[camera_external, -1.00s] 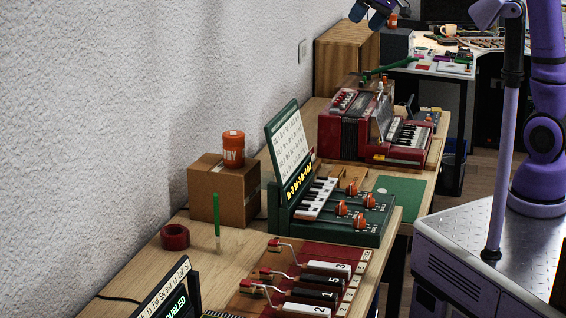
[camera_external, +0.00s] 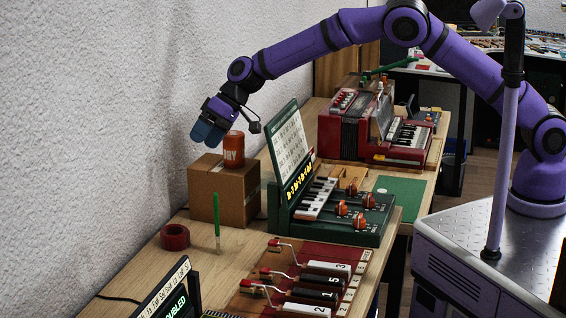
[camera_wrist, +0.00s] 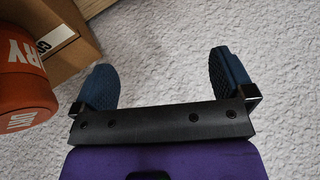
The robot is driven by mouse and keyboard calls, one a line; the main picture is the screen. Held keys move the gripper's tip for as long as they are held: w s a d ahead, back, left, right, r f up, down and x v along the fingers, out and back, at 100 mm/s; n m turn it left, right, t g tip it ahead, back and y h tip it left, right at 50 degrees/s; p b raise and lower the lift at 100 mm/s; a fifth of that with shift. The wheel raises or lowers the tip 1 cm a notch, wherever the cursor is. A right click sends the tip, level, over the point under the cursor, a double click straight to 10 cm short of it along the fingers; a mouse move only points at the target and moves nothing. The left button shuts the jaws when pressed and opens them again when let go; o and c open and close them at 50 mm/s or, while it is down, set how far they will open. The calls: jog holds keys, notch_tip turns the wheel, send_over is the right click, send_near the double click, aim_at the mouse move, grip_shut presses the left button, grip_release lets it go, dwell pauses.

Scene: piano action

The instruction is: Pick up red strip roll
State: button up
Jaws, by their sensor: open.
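The red strip roll (camera_external: 175,237) is a dark red ring lying flat on the wooden table, near the wall, in the external view. My gripper (camera_external: 207,133) is open and empty, high up by the wall, above the cardboard box and up and to the right of the roll in the picture. In the wrist view my gripper (camera_wrist: 161,85) shows two blue fingers spread apart with only textured wall between them. The roll is not visible in the wrist view.
An orange can (camera_external: 233,150) stands on a cardboard box (camera_external: 237,190) close below my gripper; the can also shows in the wrist view (camera_wrist: 25,95). A green upright stick (camera_external: 216,215) stands right of the roll. A green keyboard device (camera_external: 340,225) is farther right.

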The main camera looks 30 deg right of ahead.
jog(key=s+a+f+n, duration=0.2)
jog(key=a+f+n, duration=0.3)
jog(key=f, duration=0.7)
jog(key=n+t+h, duration=0.1)
jog(key=n, duration=0.1)
send_over(174, 233)
jog(key=s+d, duration=0.2)
jog(key=s, duration=0.1)
notch_tip(174, 233, down, 6)
jog(key=shift+r, duration=0.1)
jog(key=shift+w+f+n, duration=0.1)
jog(key=shift+f+n, duration=0.2)
jog(key=shift+f, duration=0.35)
jog(key=shift+x, duration=2.45)
jog(key=c, duration=0.9)
